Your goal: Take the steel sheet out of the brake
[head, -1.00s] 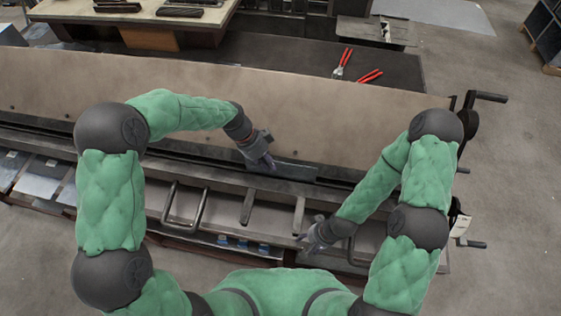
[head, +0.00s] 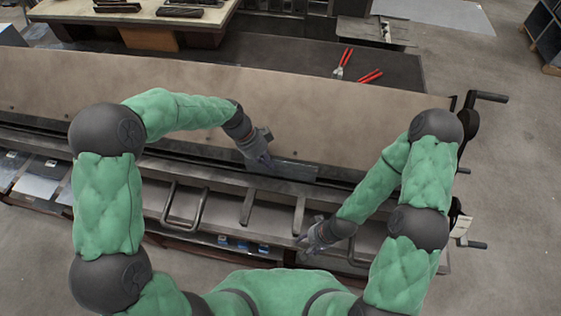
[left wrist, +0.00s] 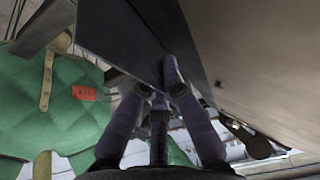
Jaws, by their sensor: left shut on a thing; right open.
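The steel sheet (head: 288,170) is a small dark grey flat piece at the front edge of the brake (head: 330,108), a long machine with a broad tan panel. My left gripper (head: 265,163) is shut on the sheet's left end. In the left wrist view the sheet (left wrist: 122,38) is a dark flat plate reaching up from between the fingers (left wrist: 160,90), beside the tan panel. Whether its lower edge still touches the brake is unclear. My right gripper (head: 306,236) is open and empty in front of the brake, over its lower front bars.
Handles and bars (head: 183,207) stick out along the brake's front. A crank handle (head: 490,97) is at its right end. Red-handled tools (head: 343,62) lie on the dark bench behind. A wooden table (head: 150,18) stands at the back left.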

